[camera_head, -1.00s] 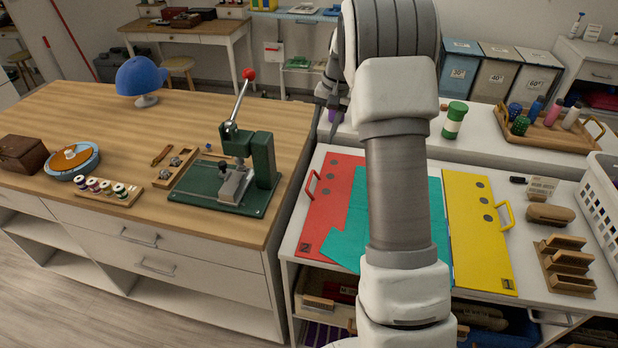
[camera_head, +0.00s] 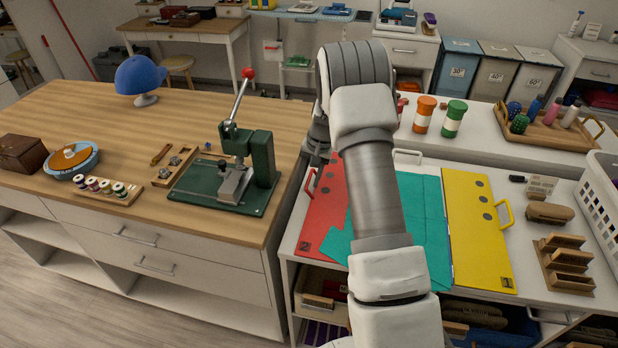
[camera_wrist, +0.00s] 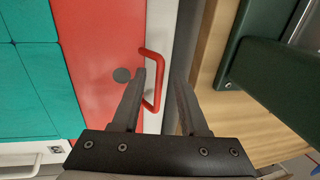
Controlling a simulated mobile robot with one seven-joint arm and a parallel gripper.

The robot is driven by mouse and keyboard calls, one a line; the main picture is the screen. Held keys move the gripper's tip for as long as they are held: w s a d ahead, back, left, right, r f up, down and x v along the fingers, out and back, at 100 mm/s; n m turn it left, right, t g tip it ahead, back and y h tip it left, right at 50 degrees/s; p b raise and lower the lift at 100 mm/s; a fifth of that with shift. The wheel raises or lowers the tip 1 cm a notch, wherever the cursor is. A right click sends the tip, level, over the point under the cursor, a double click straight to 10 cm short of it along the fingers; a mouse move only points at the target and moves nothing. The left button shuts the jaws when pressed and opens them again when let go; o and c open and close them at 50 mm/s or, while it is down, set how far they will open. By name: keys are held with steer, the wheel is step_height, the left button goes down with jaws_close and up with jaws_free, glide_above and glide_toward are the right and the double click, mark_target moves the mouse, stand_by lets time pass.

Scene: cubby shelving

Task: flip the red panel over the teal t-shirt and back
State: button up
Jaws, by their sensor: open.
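The red panel (camera_head: 322,212) lies flat at the left of the white table, with a red handle (camera_head: 309,183) on its left edge. The teal t-shirt (camera_head: 424,215) lies spread to its right, a corner overlapping the red panel; my arm hides part of both. My gripper (camera_head: 313,160) is at the red panel's far left, by the handle. In the wrist view my open gripper (camera_wrist: 160,74) has its fingers on either side of the red handle (camera_wrist: 154,88), not closed on it. The red panel (camera_wrist: 95,60) and teal t-shirt (camera_wrist: 25,90) also show there.
The yellow panel (camera_head: 474,232) lies flat right of the shirt. A green press (camera_head: 240,175) stands on the wooden counter to the left. Orange (camera_head: 424,113) and green (camera_head: 454,118) containers stand behind the panels. Wooden blocks (camera_head: 565,262) and a white basket (camera_head: 605,195) are at the right.

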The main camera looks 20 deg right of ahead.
steer(key=shift+f, duration=0.2)
jaws_close()
stand_by(1.4)
